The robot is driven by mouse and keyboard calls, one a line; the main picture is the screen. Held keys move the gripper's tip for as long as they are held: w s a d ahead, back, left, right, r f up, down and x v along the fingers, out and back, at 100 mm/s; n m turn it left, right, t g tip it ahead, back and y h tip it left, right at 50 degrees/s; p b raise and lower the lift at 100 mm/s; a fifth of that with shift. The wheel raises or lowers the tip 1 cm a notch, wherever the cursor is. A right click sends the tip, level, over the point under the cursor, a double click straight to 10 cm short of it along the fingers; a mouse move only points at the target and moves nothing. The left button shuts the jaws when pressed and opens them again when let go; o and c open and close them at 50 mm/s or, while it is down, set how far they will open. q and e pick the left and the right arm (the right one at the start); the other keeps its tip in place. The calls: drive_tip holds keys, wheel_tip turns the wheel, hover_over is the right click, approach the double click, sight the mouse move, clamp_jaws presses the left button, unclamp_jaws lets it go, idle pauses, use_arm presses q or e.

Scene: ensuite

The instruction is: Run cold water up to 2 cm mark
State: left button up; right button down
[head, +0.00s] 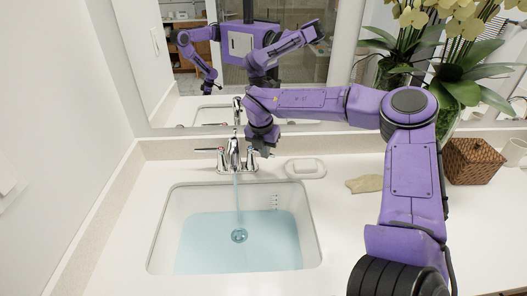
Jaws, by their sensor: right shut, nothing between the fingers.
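The white sink basin (168,212) holds a pool of blue water (205,245) over the drain (239,236). A thin stream runs into it from the chrome faucet (233,152). Dark level marks (273,201) show on the basin's back wall, with the water's edge near their lower end; the numbers are too small to read. The faucet's left handle (219,150) has a red tip. My right gripper (264,152) is shut and empty, pointing down at the faucet's right side, and partly hides the handle there. My left gripper shows only as a small mirror reflection.
A white soap dish (305,168) stands right of the faucet. A beige cloth (365,184) lies further right, with a brown wicker basket (473,161) and an orchid (455,75) beyond. The mirror (345,60) rises behind the counter.

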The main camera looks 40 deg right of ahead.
drive_tip(key=d+n, duration=0.1)
drive_tip(key=n, duration=0.1)
drive_tip(key=d+n, duration=0.1)
drive_tip(key=n, duration=0.1)
drive_tip(key=shift+w+d+t+y+p, duration=0.2)
drive_tip(key=shift+t+y+p, duration=0.1)
drive_tip(key=shift+t, duration=0.1)
drive_tip(key=shift+w+d, duration=0.15)
drive_tip(key=shift+d, duration=0.3)
